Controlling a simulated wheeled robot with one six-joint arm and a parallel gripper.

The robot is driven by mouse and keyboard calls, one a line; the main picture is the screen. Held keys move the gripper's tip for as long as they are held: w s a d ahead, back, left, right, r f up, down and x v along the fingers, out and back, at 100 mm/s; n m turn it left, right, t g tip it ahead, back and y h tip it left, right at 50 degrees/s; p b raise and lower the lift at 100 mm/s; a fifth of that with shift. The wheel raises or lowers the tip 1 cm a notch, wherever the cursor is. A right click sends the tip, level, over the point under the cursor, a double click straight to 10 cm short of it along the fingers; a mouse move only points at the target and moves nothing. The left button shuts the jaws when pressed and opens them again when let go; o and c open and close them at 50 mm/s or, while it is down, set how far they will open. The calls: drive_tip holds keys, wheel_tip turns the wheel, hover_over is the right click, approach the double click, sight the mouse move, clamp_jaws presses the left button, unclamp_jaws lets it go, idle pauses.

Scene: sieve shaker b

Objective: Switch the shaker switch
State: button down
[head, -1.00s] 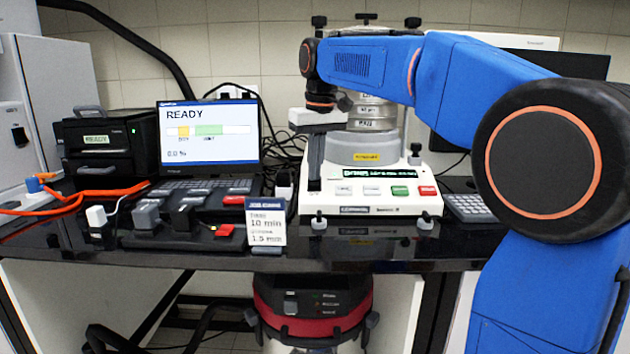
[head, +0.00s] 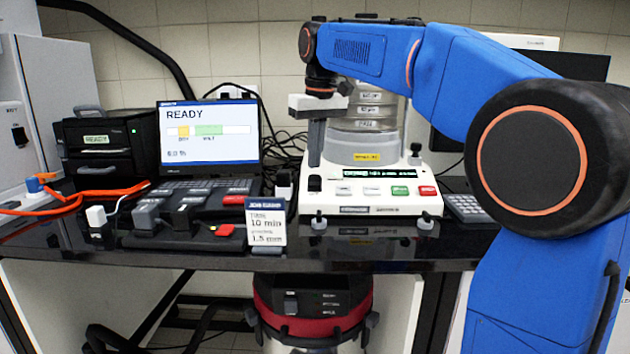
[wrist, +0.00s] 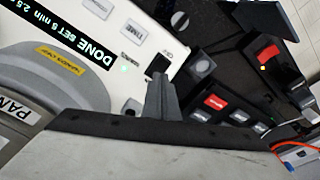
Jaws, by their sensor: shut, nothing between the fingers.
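The sieve shaker (head: 366,165) stands on the bench with a stack of clear sieves on top. Its black switch (head: 315,184) is at the left end of the front panel, left of two white, one green and one red button. My gripper (head: 316,163) is shut and empty, pointing down just above the switch, apart from it. In the wrist view, the shut fingers (wrist: 161,97) hide part of the panel, and a dark part beyond their tips may be the switch. The shaker display (wrist: 72,44) there reads "DONE SET 5 min 2.5".
A job card (head: 266,220) stands left of the shaker at the bench edge. A calculator-like keypad (head: 470,208) lies to the right.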

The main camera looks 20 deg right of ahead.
sight(315, 184)
drive_tip(key=shift+r, duration=1.75)
drive_tip(key=shift+s, duration=0.15)
